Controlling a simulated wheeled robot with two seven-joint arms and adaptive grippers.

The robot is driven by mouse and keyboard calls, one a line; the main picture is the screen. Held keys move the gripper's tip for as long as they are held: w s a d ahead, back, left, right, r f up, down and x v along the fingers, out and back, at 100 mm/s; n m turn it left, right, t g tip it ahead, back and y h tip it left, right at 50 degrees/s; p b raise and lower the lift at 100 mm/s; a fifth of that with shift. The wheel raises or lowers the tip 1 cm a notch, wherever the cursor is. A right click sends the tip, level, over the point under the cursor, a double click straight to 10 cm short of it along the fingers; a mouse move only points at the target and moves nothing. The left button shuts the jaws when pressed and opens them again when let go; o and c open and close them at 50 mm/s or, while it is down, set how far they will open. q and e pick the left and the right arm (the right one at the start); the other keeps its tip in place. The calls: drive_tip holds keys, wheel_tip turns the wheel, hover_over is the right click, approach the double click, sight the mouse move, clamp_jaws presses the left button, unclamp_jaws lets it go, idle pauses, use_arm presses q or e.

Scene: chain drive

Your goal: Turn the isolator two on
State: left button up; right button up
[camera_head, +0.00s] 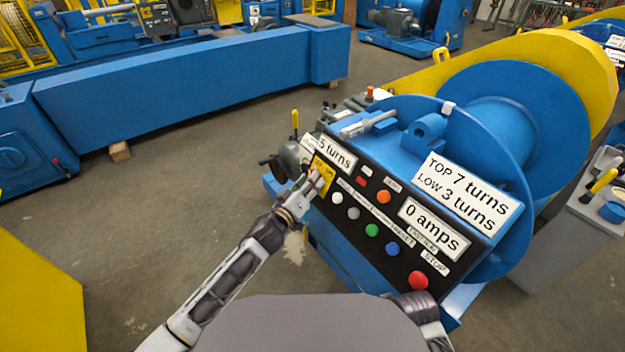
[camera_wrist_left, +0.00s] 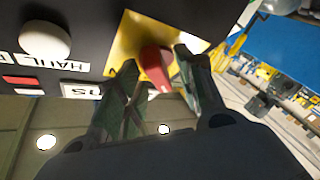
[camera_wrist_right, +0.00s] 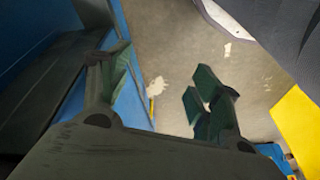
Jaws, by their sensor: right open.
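The isolator is a red rotary knob (camera_wrist_left: 157,66) on a yellow plate (camera_wrist_left: 122,42) in the left wrist view. In the head view the yellow plate (camera_head: 325,178) sits at the left end of the black control panel, with the knob mostly hidden by my gripper. My left gripper (camera_head: 307,187) is at the plate, with one finger on each side of the knob. Its fingers are spread and a small gap seems to show beside the knob; contact is unclear. My right gripper (camera_wrist_right: 158,75) is open and empty, low by the blue machine side.
The black panel carries white, green, blue and orange buttons and a red stop button (camera_head: 418,280). Displays read "5 turns" (camera_head: 337,153) and "0 amps" (camera_head: 434,226). A blue drum (camera_head: 500,130) stands behind.

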drive_tip(key=shift+s+f, duration=0.1)
drive_tip(key=shift+s, duration=0.15)
use_arm(q)
clamp_jaws()
drive_tip(key=m+g+h, duration=0.3)
drive_tip(key=m+g, duration=0.1)
drive_tip(key=m, duration=0.4)
drive_tip(key=m+g+h, duration=0.2)
drive_tip(key=m+g, duration=0.2)
drive_tip(key=m, duration=0.4)
drive_tip(key=w+m+g+h, duration=0.1)
drive_tip(key=m+g+h, duration=0.2)
drive_tip(key=m, duration=0.6)
drive_tip(key=shift+w+a+g+h+p, duration=0.1)
drive_tip(key=shift+a+g+h+p, duration=0.2)
drive_tip(key=shift+a+g+p, duration=0.1)
use_arm(e)
drive_tip(key=shift+w+f, duration=0.2)
drive_tip(key=shift+f, duration=0.1)
use_arm(q)
drive_tip(key=shift+m, duration=0.3)
use_arm(e)
drive_tip(key=shift+s+f, duration=0.1)
drive_tip(key=shift+f, duration=0.05)
